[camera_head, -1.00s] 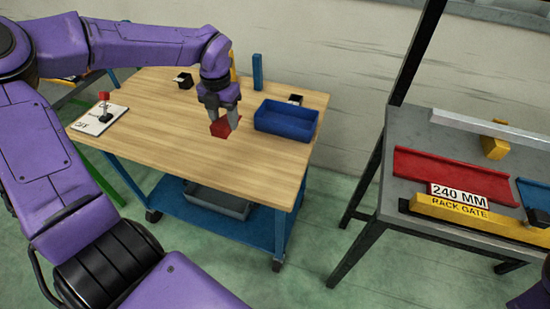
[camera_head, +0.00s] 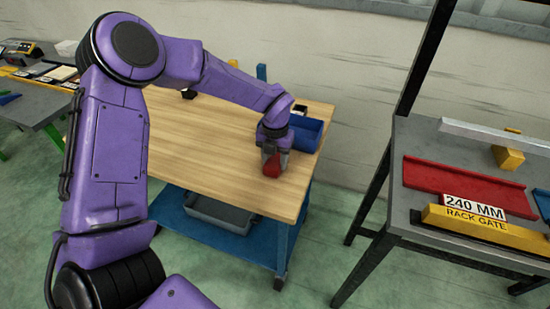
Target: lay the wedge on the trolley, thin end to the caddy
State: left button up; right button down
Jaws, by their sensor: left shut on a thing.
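The red wedge (camera_head: 272,168) is held in my left gripper (camera_head: 274,157), which is shut on it. It is low over the wooden top of the trolley (camera_head: 205,135), near its right front edge; I cannot tell whether it touches the top. The blue caddy (camera_head: 308,134) stands on the trolley just behind and to the right of the wedge, partly hidden by my left gripper. The wedge's thin end is too small and covered to make out. My right gripper is out of view.
A grey bin (camera_head: 220,213) sits on the trolley's blue lower shelf (camera_head: 195,232). To the right stands a grey bench with a red tray (camera_head: 463,185) and a yellow rack gate (camera_head: 478,226). My left arm hides the trolley's left part. The top's front middle is clear.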

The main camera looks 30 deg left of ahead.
aim_at(275, 161)
pick_arm(q)
jog(key=shift+f, duration=0.1)
jog(key=o, duration=1.1)
notch_tip(275, 161, up, 12)
jog(key=shift+r, duration=0.25)
